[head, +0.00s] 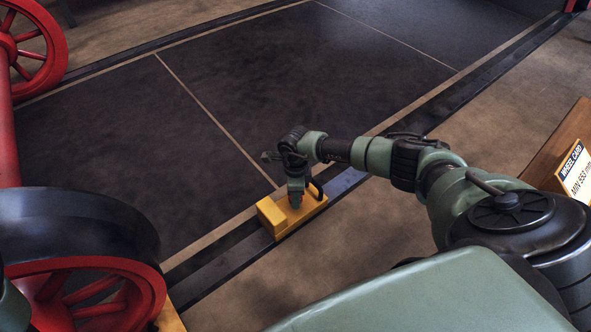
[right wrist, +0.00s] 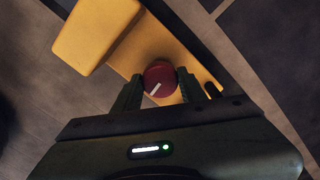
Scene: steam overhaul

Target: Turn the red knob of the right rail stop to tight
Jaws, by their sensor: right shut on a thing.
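The right rail stop (head: 272,217) is a yellow block sitting on the dark rail, with a taller part at its left end. In the right wrist view the yellow stop (right wrist: 95,35) shows at the top. Its red knob (right wrist: 158,78) is round with a white pointer line that slants. My right gripper (right wrist: 160,88) has a finger on each side of the knob and is shut on it. In the head view my right gripper (head: 296,200) points down onto the stop and mostly hides the knob. My left gripper is not in view.
A red wheel with a black tyre (head: 85,250) stands at the lower left, joined by a red axle (head: 8,140) to another red wheel (head: 30,50). A wooden board with a wheel card (head: 577,172) is at the right. The dark floor panels (head: 230,90) are clear.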

